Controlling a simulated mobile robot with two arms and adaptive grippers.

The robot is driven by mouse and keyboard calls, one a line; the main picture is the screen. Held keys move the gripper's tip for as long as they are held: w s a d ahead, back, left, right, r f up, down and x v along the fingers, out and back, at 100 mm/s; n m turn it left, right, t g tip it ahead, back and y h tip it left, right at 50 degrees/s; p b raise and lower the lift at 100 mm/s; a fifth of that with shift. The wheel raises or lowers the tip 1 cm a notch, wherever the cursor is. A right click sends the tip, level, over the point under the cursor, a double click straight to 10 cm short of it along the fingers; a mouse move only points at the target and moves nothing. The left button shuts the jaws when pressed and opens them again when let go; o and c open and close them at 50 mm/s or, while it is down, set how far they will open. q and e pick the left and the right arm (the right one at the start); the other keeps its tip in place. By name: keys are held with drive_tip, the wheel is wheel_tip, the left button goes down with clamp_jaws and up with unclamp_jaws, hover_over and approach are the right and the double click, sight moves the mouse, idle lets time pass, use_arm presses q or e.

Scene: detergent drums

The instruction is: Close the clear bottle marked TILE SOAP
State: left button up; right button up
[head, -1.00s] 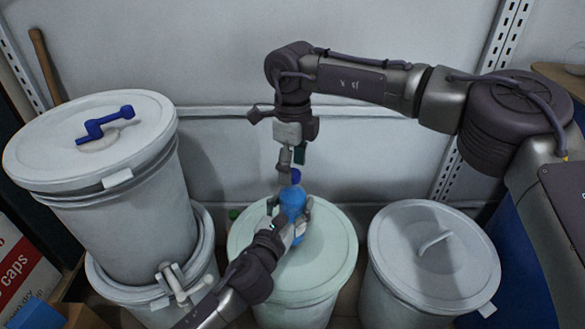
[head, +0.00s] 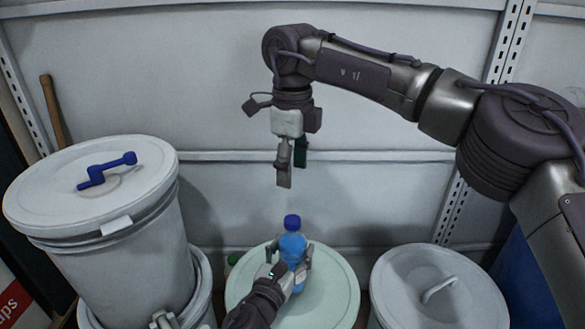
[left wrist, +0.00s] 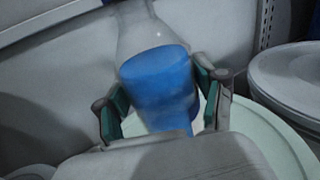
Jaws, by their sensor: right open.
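The clear bottle (head: 293,247) holds blue liquid and stands upright on the pale green drum lid (head: 335,285). A blue cap (head: 292,222) sits on its mouth; I cannot tell how tight it is. My left gripper (head: 292,258) is shut around the bottle's body, one finger on each side. In the left wrist view the bottle (left wrist: 158,85) shows between the finger pads, its top cut off by the frame. No label text is readable. My right gripper (head: 291,168) is open and empty, pointing down above the cap with a clear gap.
A white drum with a blue crank (head: 108,172) on its lid (head: 45,195) stands at the left, stacked on another. A grey-lidded drum (head: 465,275) stands at the right. A small green object (head: 232,260) shows behind the green lid. The wall is close behind.

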use_arm(q)
drive_tip(key=o, duration=0.4)
drive_tip(key=v, duration=1.2)
drive_tip(key=shift+f, duration=0.1)
